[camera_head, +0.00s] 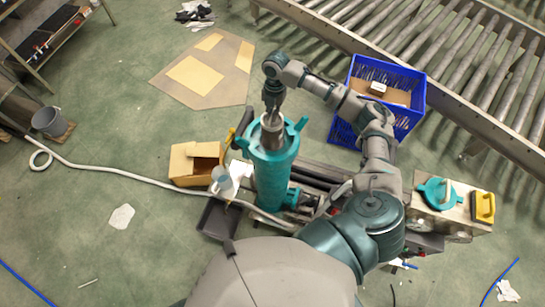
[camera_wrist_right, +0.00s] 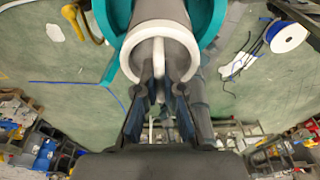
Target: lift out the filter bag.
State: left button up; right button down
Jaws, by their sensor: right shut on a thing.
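The teal filter housing (camera_head: 272,175) stands upright near the middle of the head view, with lugs at its open top. The pale grey filter bag (camera_head: 271,136) shows at the mouth of the housing; its lower part is hidden inside. My right gripper (camera_head: 272,108) is above it, pointing down. In the right wrist view the bag's white collar (camera_wrist_right: 187,38) is a ring with a white handle across its opening. My right gripper (camera_wrist_right: 160,90) is shut on the handle at the collar. My left gripper is not in view.
A teal lid (camera_head: 439,193) and a yellow object (camera_head: 483,207) lie on a bench at right. A blue crate (camera_head: 412,121) stands by the roller conveyor (camera_head: 480,80). A cardboard box (camera_head: 190,165) and black tray (camera_head: 218,220) are left of the housing. A pale hose (camera_head: 130,177) crosses the floor.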

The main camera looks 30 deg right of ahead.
jog(key=shift+r, duration=0.95)
